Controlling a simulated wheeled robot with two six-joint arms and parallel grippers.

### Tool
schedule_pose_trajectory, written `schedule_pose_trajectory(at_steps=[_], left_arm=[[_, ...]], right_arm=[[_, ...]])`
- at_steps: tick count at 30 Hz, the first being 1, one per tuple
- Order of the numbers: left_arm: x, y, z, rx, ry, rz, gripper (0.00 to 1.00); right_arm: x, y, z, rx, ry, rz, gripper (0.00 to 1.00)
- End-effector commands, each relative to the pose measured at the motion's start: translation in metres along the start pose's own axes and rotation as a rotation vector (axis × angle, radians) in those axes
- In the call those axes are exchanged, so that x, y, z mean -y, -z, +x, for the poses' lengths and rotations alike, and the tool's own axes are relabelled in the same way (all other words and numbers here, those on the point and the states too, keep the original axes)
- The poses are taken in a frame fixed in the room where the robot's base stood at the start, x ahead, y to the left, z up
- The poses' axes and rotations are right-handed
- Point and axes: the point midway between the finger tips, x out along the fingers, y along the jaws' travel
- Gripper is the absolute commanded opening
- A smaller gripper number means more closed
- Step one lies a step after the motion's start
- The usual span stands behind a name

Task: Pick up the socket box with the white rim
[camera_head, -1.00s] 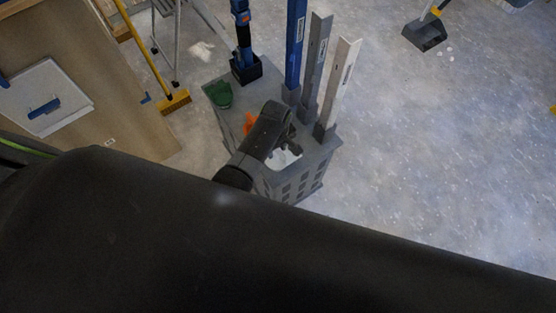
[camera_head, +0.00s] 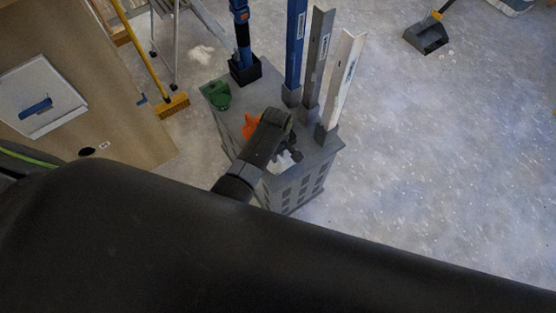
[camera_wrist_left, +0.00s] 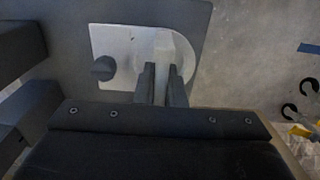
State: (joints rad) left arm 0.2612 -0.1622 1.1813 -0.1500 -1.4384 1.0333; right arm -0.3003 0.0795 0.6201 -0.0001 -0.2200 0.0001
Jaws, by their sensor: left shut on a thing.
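My left gripper (camera_head: 288,148) is over the near part of a grey cart top (camera_head: 232,118). In the left wrist view its two dark fingers (camera_wrist_left: 162,85) are closed on a pale, whitish upright piece (camera_wrist_left: 164,52). A pale plate with a rounded light shape (camera_wrist_left: 118,42) lies behind it. A small dark round piece (camera_wrist_left: 103,68) stands left of the fingers, apart from them. In the head view a white patch (camera_head: 283,163) shows beside the gripper. I cannot make out a white rim or tell whether the held piece is the socket box. My right gripper is not in view.
A green item (camera_head: 217,95) and an orange item (camera_head: 251,126) are on the cart. Blue, grey and white upright profiles (camera_head: 340,85) stand along its far right side. A yellow broom (camera_head: 172,104) is at left. The floor at right is mostly clear.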

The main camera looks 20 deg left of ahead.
Motion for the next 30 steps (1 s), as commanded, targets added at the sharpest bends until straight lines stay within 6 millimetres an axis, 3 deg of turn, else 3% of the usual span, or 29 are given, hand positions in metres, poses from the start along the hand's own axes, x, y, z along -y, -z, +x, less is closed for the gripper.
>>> schedule_pose_trajectory(at_steps=[14, 30], left_arm=[[0.0, 0.0, -0.004, 0.0, -0.001, 0.0, 0.0], [-0.001, 0.0, -0.09, -0.001, -0.002, 0.0, 0.0]], right_arm=[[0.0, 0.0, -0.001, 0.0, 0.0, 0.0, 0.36], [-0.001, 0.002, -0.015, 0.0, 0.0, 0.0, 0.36]])
